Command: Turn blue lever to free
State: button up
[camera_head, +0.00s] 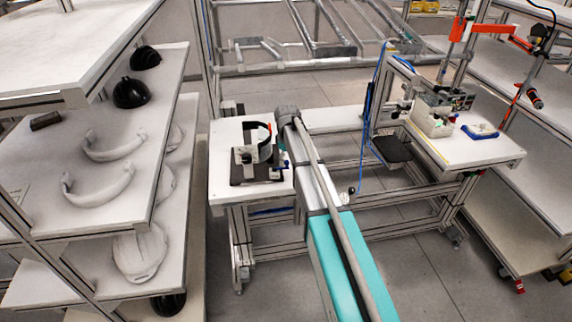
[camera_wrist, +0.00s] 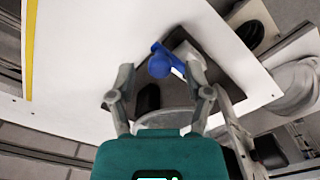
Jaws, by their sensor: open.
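The blue lever (camera_wrist: 162,63) shows in the wrist view, just beyond the gap between my fingertips, with its knob end towards the upper left. It is joined to a pale block on the white table (camera_wrist: 110,50). My gripper (camera_wrist: 160,95) is open, with one finger on each side and nothing held between them. In the head view the lever (camera_head: 283,160) is a small blue spot at the right side of the dark fixture (camera_head: 245,182), partly hidden by my arm. Whether my fingers touch the lever cannot be told.
A shelf (camera_head: 150,150) with white helmet shells (camera_head: 98,186) and black ones (camera_head: 130,92) stands at the left. A second bench (camera_head: 500,150) at the right holds a grey box (camera_head: 432,118) and a blue item (camera_head: 480,131). Black parts lie near my gripper.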

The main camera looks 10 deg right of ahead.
jog(key=shift+f, duration=0.25)
grip_shut()
jog(key=shift+a, duration=0.15)
dwell(0.4)
